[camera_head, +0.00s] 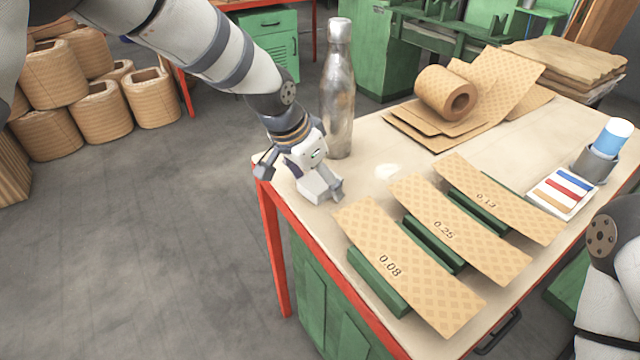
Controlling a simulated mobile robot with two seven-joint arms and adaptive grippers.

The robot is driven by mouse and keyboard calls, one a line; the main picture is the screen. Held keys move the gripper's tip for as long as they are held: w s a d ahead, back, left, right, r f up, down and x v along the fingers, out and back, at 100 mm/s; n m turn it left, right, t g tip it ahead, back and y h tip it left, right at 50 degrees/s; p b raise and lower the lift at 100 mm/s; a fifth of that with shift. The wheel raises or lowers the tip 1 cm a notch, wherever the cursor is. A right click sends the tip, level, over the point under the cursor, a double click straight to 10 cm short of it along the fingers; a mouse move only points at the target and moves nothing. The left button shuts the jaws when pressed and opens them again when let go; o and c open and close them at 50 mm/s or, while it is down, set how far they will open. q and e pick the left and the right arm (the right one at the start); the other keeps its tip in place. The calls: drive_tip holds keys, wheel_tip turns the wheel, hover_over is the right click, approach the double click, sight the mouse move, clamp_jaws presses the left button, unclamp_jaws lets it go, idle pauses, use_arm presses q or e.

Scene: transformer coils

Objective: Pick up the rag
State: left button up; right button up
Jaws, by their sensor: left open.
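A pale, folded cloth-like piece, which looks like the rag (316,187), lies at the near left corner of the table. It is partly hidden by my left gripper (301,180). The left gripper is directly over it, with its dark fingers spread apart, one on each side. I cannot tell whether the fingers touch the cloth. My right gripper is out of view; only part of my right arm shows at the right edge.
A metal bottle (338,95) stands close behind my left gripper. A small white patch (388,171) lies on the table (372,148). Patterned strips (405,265) marked with numbers rest on green blocks. A paper roll (446,92) and sheets lie at the back.

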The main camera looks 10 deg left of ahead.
use_arm(q)
drive_tip(key=c, duration=1)
drive_tip(key=shift+c, duration=0.2)
wheel_tip(320, 180, up, 3)
drive_tip(key=shift+f, duration=0.1)
drive_tip(key=s+d+r+p, duration=0.2)
drive_tip(key=s+d+r, duration=0.6)
drive_tip(key=d+r, duration=0.2)
drive_tip(key=shift+s+d, duration=0.3)
drive_tip(key=shift+d, duration=0.3)
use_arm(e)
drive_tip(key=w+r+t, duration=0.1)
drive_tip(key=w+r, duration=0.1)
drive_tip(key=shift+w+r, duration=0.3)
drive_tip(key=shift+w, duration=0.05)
